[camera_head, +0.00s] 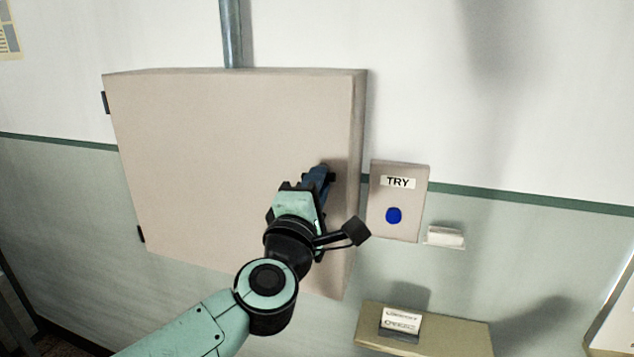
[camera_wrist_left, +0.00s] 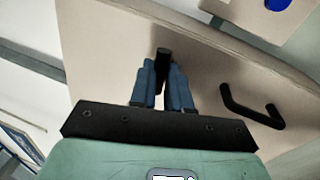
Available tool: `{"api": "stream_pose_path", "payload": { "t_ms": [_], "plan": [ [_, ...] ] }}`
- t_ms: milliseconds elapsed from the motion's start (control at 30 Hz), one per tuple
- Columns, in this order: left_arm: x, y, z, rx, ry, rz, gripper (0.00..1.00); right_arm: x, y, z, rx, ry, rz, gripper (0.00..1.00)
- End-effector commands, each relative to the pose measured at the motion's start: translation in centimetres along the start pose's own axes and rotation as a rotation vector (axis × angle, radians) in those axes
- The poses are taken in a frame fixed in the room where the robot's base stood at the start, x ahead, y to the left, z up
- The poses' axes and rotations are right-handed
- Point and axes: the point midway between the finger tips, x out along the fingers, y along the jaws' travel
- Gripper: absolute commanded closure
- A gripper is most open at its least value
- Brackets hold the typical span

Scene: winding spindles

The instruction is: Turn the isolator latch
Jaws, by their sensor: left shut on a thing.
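The isolator latch (camera_wrist_left: 163,55) shows in the left wrist view as a short black bar at the front of a beige cabinet door. My left gripper (camera_head: 319,174) is at the right part of the cabinet (camera_head: 215,150) in the head view. Its blue fingers (camera_wrist_left: 163,78) are shut on the latch, one on each side, and the latch's end sticks out between them. Most of the latch is hidden by the fingers and wrist in the head view. I cannot tell its turn angle well. My right gripper is in neither view.
A black bar handle (camera_wrist_left: 250,108) stands out from the door beside the gripper. A TRY box (camera_head: 398,201) with a blue button (camera_head: 393,215) hangs right of the cabinet. Below it are a white holder (camera_head: 445,237) and a shelf (camera_head: 455,338) with a card (camera_head: 400,321).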

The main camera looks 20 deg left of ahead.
Motion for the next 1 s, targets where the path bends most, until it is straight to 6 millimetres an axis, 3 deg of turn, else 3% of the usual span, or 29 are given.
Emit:
{"api": "stream_pose_path", "payload": {
  "t_ms": [333,867,900,967,1000],
  "plan": [
    [0.00,-0.02,-0.04,0.130,-0.027,0.000,1.00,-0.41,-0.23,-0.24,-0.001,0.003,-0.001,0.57],
    [-0.01,-0.04,-0.04,0.152,-0.031,0.000,1.00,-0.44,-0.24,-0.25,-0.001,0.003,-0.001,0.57],
    [-0.01,-0.04,-0.04,0.152,-0.031,0.000,0.73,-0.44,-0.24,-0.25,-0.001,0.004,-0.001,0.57],
    [-0.01,-0.04,-0.04,0.151,-0.031,0.000,0.58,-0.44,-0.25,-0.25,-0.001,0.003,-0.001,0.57],
    [-0.01,-0.04,-0.04,0.151,-0.031,0.000,0.58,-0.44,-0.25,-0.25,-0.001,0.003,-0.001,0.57]
  ]
}}
